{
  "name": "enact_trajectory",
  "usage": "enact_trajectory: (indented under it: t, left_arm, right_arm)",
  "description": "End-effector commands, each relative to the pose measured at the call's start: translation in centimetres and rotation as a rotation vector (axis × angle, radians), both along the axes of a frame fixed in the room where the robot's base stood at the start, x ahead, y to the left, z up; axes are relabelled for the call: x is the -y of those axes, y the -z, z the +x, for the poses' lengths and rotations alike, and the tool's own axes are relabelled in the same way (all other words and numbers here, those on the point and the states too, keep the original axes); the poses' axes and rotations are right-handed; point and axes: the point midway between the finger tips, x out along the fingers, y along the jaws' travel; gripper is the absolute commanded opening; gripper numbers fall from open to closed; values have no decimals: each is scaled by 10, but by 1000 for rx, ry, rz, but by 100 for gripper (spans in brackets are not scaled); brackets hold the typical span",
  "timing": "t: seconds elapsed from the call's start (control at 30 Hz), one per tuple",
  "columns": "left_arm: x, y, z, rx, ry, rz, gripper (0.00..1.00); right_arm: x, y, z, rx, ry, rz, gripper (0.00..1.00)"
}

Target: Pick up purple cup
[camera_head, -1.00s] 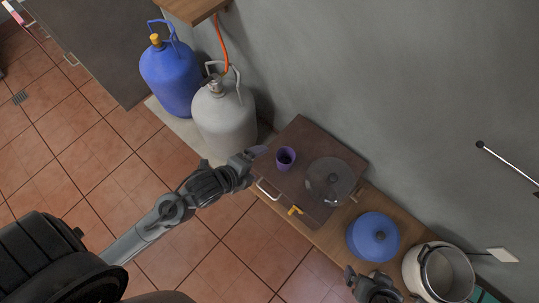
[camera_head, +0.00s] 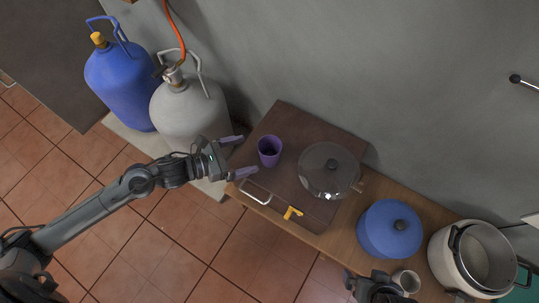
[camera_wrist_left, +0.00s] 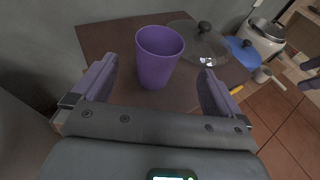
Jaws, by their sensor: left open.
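The purple cup (camera_head: 269,152) stands upright and empty on the brown box-like surface (camera_head: 300,205), near its left edge. My left gripper (camera_head: 238,156) is open, just left of the cup in the head view, with its fingers pointing toward it. In the left wrist view the cup (camera_wrist_left: 158,62) is ahead of the open fingers (camera_wrist_left: 155,85), between their lines and apart from both. My right gripper (camera_head: 380,290) shows only in part at the bottom of the head view, and its fingers cannot be made out clearly.
A glass lid (camera_head: 328,172) lies right of the cup on the same surface. A blue pot (camera_head: 389,230) and a white pot (camera_head: 478,258) stand further right. Grey (camera_head: 190,110) and blue (camera_head: 128,85) gas bottles stand left.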

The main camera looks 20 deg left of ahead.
Motion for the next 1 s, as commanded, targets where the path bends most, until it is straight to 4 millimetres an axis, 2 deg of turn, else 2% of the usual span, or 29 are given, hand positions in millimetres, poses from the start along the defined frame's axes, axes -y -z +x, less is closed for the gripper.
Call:
enact_trajectory:
  t: [0.2, 0.47, 0.77, 1.0]
  left_arm:
    - [18, 8, 20, 3, -1, -4, 100]
    - [28, 12, 29, 0, 0, -3, 100]
    - [47, 22, 54, 2, -1, -5, 100]
    - [59, 26, 66, -1, -1, -3, 100]
  right_arm:
    - [0, 12, 0, 0, 1, 1, 100]
    - [1, 17, 0, 0, -2, -3, 100]
    - [2, 41, 0, -1, -6, -10, 100]
    - [2, 46, 0, -2, -6, -10, 100]
